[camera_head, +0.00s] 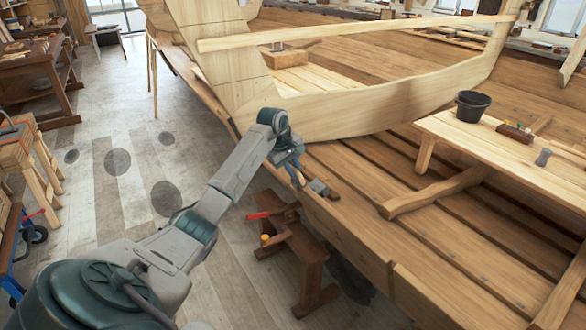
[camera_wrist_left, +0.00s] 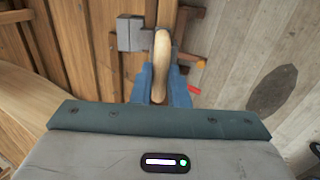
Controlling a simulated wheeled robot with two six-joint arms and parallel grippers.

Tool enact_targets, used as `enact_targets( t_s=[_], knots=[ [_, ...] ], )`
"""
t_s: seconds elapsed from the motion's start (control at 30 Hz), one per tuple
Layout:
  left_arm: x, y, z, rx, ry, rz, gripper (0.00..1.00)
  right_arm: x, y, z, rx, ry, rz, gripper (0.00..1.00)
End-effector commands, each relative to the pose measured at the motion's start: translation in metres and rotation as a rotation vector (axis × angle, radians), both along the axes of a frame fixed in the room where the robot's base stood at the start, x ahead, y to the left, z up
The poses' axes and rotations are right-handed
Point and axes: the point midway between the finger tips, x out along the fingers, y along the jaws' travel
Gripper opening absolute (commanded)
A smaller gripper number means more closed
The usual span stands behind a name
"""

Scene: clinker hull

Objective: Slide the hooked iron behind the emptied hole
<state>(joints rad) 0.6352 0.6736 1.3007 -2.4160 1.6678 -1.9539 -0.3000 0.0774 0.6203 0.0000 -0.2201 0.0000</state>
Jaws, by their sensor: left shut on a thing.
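I cannot tell whether the block is joined to the handle. No hooked iron or emptied hole can be made out for sure. My right gripper is not in view.
The pale hull (camera_head: 380,105) rises behind the gripper. A brown sawhorse (camera_head: 312,255) with red-handled and yellow-ended tools stands below. A bench (camera_head: 470,136) at right holds a black bucket (camera_head: 472,106). The floor at left is mostly open.

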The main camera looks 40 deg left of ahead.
Motion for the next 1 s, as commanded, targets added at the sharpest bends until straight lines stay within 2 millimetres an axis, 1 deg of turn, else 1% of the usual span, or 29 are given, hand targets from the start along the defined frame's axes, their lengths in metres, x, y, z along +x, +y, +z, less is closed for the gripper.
enact_targets(
  t_s=[0.37,0.47,1.0],
  knots=[
    [0.0,0.0,0.001,0.0,-0.002,-0.001,0.0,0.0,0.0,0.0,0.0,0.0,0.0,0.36],
    [0.0,-0.003,0.001,0.0,-0.002,-0.002,0.0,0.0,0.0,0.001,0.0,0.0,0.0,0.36],
    [-0.009,-0.041,0.0,-0.001,0.0,-0.003,0.0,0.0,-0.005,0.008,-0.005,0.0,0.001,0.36]
  ],
)
